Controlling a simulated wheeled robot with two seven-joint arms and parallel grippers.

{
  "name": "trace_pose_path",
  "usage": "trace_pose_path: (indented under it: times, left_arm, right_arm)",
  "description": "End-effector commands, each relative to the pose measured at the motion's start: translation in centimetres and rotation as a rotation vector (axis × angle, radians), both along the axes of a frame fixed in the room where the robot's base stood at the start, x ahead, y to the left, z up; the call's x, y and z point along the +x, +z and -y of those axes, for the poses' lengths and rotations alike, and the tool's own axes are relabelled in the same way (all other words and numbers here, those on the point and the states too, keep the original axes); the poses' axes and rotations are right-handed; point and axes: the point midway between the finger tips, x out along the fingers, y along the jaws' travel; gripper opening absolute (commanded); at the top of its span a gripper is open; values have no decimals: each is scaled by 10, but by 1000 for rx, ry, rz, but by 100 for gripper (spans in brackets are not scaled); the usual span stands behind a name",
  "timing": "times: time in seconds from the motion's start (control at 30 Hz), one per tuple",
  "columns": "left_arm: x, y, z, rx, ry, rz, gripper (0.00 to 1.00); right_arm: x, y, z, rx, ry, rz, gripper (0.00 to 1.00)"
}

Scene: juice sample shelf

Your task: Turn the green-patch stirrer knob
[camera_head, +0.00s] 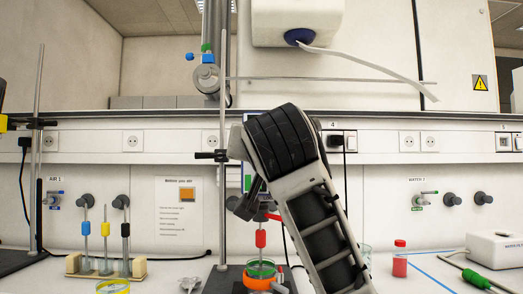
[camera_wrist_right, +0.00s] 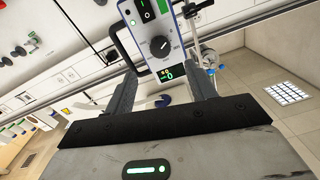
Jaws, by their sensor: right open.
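The stirrer is mostly hidden behind my right arm in the head view; a strip of its housing with a green patch (camera_head: 247,181) shows beside the arm. In the right wrist view, its grey panel carries a round dark knob (camera_wrist_right: 160,46) with a white pointer mark. A small display with green digits (camera_wrist_right: 169,73) sits below the knob. My right gripper (camera_head: 252,200) is open and empty. In the right wrist view its two fingers (camera_wrist_right: 163,78) point toward the panel, with the knob beyond their tips, apart from it. My left gripper is not in view.
An orange-banded vessel (camera_head: 259,280) stands under the stirrer beside a metal rod (camera_head: 223,130). A wooden rack (camera_head: 104,268) is at left. A red-capped bottle (camera_head: 400,262) and a white device (camera_head: 495,248) stand at right. A black handle loop (camera_wrist_right: 125,45) lies beside the panel.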

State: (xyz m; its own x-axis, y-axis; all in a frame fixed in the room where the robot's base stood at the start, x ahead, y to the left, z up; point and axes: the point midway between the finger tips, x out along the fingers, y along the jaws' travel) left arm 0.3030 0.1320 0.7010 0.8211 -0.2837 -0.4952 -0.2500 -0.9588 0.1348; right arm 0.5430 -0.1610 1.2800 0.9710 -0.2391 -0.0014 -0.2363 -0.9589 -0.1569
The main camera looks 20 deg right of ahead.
Motion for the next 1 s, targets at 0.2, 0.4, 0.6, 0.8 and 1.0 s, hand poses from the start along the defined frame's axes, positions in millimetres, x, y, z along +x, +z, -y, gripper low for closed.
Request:
trace_pose_path:
  times: [0.2,0.4,0.6,0.8,1.0]
  left_arm:
    - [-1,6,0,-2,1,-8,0]
    - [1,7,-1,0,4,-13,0]
    - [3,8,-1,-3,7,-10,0]
    - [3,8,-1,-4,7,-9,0]
    - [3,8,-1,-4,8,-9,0]
  right_arm:
    - [47,1,13,0,-4,-3,56]
    - [76,1,19,0,-1,-1,56]
    - [88,1,22,0,0,1,56]
    - [89,0,22,1,1,1,56]
    - [88,0,22,1,1,1,20]
